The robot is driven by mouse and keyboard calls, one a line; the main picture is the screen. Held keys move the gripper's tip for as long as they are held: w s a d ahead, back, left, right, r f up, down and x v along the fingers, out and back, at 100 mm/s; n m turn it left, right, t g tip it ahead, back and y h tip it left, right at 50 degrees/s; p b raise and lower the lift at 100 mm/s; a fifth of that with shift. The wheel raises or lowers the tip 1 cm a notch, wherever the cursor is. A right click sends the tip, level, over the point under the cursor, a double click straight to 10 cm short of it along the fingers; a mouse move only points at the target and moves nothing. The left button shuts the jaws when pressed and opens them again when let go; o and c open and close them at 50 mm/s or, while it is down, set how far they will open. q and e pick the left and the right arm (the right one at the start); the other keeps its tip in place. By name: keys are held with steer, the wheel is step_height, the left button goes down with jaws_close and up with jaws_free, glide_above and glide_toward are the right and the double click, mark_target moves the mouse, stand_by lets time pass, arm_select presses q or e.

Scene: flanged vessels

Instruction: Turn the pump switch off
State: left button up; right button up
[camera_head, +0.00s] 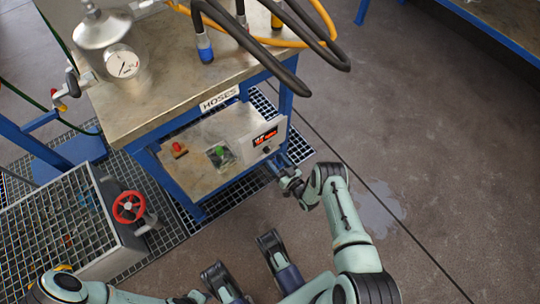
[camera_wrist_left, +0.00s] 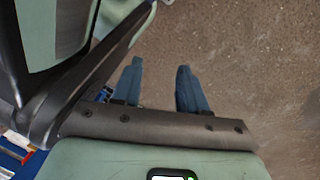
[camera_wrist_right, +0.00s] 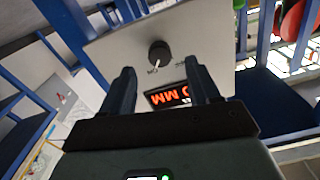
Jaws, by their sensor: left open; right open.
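The pump switch (camera_wrist_right: 159,54) is a round black knob on a light grey panel (camera_wrist_right: 108,50), between and beyond my right fingertips in the right wrist view. Its white mark points toward the upside-down ON lettering. In the head view the panel (camera_head: 250,145) is on the front of the hose cart, with a red lit display. My right gripper (camera_head: 287,179) is open and close to the panel's lower right in the head view; its fingers (camera_wrist_right: 160,75) look apart and empty, and contact with the knob cannot be told. My left gripper (camera_wrist_left: 158,75) is open and empty over bare floor.
A red handwheel (camera_head: 128,207) stands at the left by a grating. The floor at right (camera_head: 440,160) is clear.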

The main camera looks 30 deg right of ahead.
mark_target(269, 152)
arm_select(q)
steer(key=shift+s+a+f+g+b, duration=0.1)
steer(key=shift+s+f+g+b, duration=0.25)
steer(key=shift+s, duration=0.5)
steer(key=shift+s+a+f+g+b, duration=0.1)
steer(key=shift+s+f+g+b, duration=0.25)
steer(key=shift+s, duration=0.5)
arm_select(e)
steer(key=shift+w+a, duration=0.2)
steer(key=shift+w, duration=2.15)
steer(key=c, duration=1)
steer(key=shift+c, duration=0.2)
